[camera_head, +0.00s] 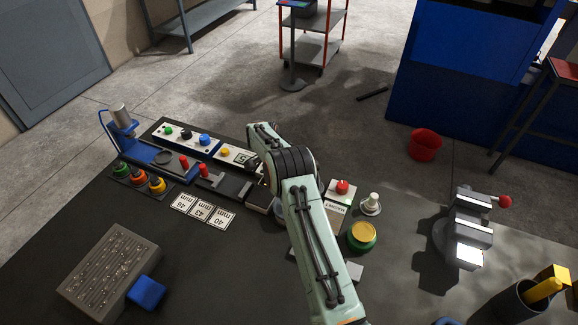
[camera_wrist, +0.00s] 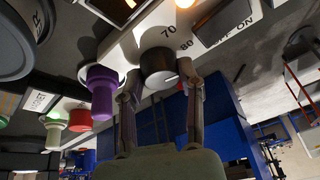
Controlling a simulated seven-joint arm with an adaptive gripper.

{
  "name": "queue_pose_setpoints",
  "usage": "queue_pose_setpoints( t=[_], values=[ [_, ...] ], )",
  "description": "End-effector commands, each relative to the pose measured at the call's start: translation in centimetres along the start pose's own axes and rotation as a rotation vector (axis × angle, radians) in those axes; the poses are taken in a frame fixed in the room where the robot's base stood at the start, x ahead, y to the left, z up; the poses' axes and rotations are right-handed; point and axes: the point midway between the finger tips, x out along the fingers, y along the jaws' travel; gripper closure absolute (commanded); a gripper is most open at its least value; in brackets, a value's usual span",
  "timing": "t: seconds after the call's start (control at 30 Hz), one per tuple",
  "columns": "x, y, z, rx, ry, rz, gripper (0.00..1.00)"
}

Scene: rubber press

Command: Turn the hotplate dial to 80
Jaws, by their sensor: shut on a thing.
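In the wrist view, the black dial (camera_wrist: 157,60) sits on the hotplate's white panel (camera_wrist: 158,24). The printed numbers 70 and 80 are beside it. A pale pointer line shows on the dial's face, on its right-hand side; I cannot tell exactly which number it lines up with. My gripper (camera_wrist: 159,77) has one finger on each side of the dial and is shut on it. In the head view, my arm covers the gripper and the dial.
A purple knob (camera_wrist: 102,92) stands close left of my left finger. A dark rocker switch (camera_wrist: 226,20) marked OFF and ON is right of the dial. In the head view, a red button (camera_head: 342,187) and a green-yellow button (camera_head: 362,236) stand right of my arm.

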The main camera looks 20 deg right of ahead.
Motion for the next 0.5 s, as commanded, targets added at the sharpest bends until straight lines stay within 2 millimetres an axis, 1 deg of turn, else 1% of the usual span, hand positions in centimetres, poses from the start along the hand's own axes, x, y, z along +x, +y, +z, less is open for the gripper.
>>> queue_pose_setpoints(
  t=[0.13, 0.17, 0.2, 0.23, 0.5],
  values=[
    [0.17, 0.13, 0.17, -0.003, -0.004, 0.004, 0.99],
    [0.17, 0.13, 0.17, -0.003, -0.004, 0.004, 0.57],
    [0.17, 0.13, 0.17, -0.003, -0.004, 0.004, 0.44],
    [0.16, 0.12, 0.16, -0.003, -0.004, 0.004, 0.36],
    [0.05, 0.05, 0.07, -0.002, -0.002, 0.001, 0.36]
  ],
)
